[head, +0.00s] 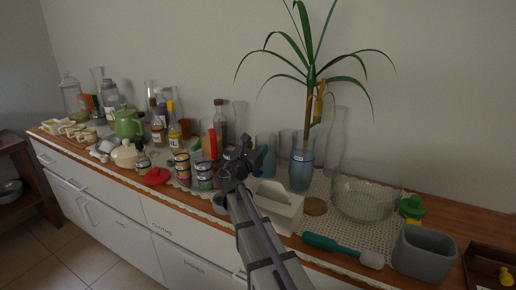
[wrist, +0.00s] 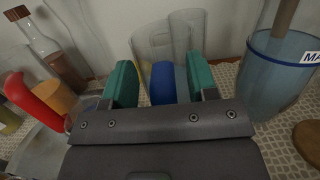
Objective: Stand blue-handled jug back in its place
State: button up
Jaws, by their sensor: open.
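The blue-handled jug (head: 268,146) is a clear container that appears upright at the back of the sideboard, just right of my gripper in the head view. In the wrist view its blue handle (wrist: 162,83) faces me, and its clear body rises behind. My gripper (head: 238,163) is open, with green finger pads (wrist: 161,84) on either side of the handle in the picture. I cannot tell whether the handle is between the pads or just beyond them. The gripper body hides the jug's base. A bare round cork coaster (head: 315,206) lies to the right.
A red-handled jug (wrist: 35,98) and a bottle (wrist: 45,50) stand to the left. The plant in a blue pot (head: 301,170) stands close on the right. Clear glasses stand behind.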

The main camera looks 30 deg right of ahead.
jog(key=b+v, duration=0.1)
jog(key=v, duration=0.9)
jog(key=shift+s+a, duration=0.2)
jog(key=shift+a, duration=0.1)
